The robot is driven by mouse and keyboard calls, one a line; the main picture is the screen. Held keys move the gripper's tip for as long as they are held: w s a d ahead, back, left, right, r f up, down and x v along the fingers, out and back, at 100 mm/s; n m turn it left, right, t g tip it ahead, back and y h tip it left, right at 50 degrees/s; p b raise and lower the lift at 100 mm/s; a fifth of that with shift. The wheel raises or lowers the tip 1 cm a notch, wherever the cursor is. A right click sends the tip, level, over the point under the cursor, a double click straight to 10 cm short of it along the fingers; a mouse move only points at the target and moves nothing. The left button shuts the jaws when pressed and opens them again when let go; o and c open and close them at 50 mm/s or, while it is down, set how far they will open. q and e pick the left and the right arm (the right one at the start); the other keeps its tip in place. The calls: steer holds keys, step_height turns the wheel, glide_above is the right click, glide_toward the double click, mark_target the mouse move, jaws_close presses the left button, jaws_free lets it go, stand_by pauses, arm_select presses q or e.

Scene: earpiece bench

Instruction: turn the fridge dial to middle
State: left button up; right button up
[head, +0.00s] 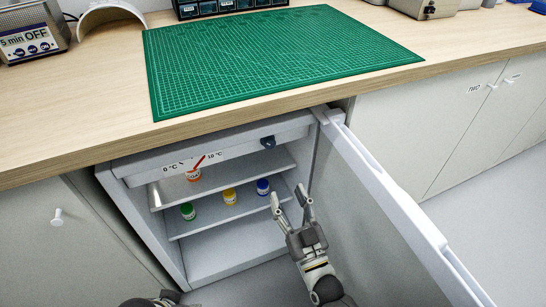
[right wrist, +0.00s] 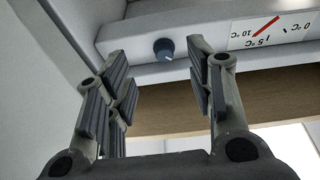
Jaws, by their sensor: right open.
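The open fridge (head: 113,170) stands under the bench. Its dial is a dark round knob (head: 268,142) on the top inner panel; the dial also shows in the right wrist view (right wrist: 163,48). Left of the knob in the head view, a white scale label (head: 215,156) runs from 0 °C to 10 °C with a slanted red pointer (head: 198,162) between the ends. The label appears upside down in the right wrist view (right wrist: 272,28). My right gripper (head: 291,198) is open and empty, below and apart from the knob. In the right wrist view the knob appears between its fingers. My left gripper is not seen.
The fridge door (head: 390,200) is swung open to the right, close to my right arm. Inside, several jars stand on shelves, including a green one (head: 188,211), a yellow one (head: 230,196) and a blue one (head: 263,187). A green mat (head: 270,55) lies on the bench above.

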mark_target(271, 146)
steer(key=shift+t, duration=0.5)
steer(key=x, duration=0.3)
steer(key=r+b+x, duration=0.1)
steer(key=x, duration=0.3)
steer(key=s+r+x, duration=0.1)
steer(key=x, duration=0.3)
steer(key=shift+w+r+b, duration=0.15)
steer(key=shift+r+b, duration=0.05)
steer(key=shift+b, duration=0.15)
steer(key=shift+w+a+r, duration=0.15)
steer(key=shift+w+r, duration=0.05)
steer(key=shift+w, duration=0.25)
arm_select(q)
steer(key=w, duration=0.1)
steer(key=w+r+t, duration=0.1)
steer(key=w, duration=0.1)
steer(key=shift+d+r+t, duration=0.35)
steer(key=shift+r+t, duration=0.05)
